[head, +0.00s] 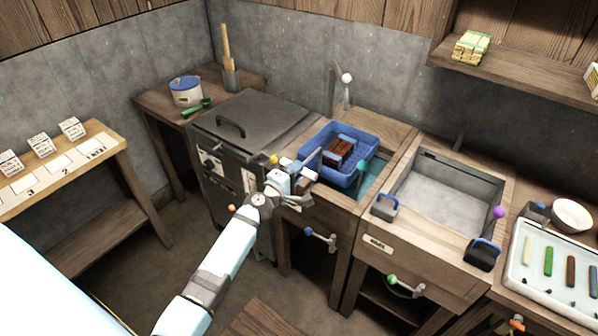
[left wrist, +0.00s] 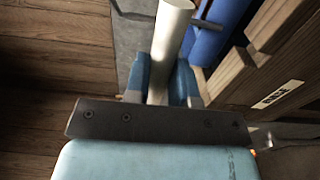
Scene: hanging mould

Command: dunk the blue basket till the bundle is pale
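The blue basket (head: 347,179) sits at the wooden-framed basin with teal water (head: 377,183). It looks level; how deep it sits is hard to tell. Inside it is a dark reddish-brown bundle (head: 338,152). My left gripper (head: 300,177) is at the basket's near left side. In the left wrist view its two fingers (left wrist: 160,82) close around a pale round bar (left wrist: 171,40). The blue basket's side (left wrist: 208,32) shows just beyond. Where the bar joins the basket is not clear. My right gripper is not in view.
A grey lidded machine (head: 250,128) stands left of the basin. A grey empty-looking sink (head: 445,198) is to the right, then a white tray (head: 560,275) with coloured bars. A wooden shelf (head: 520,76) overhangs the back right.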

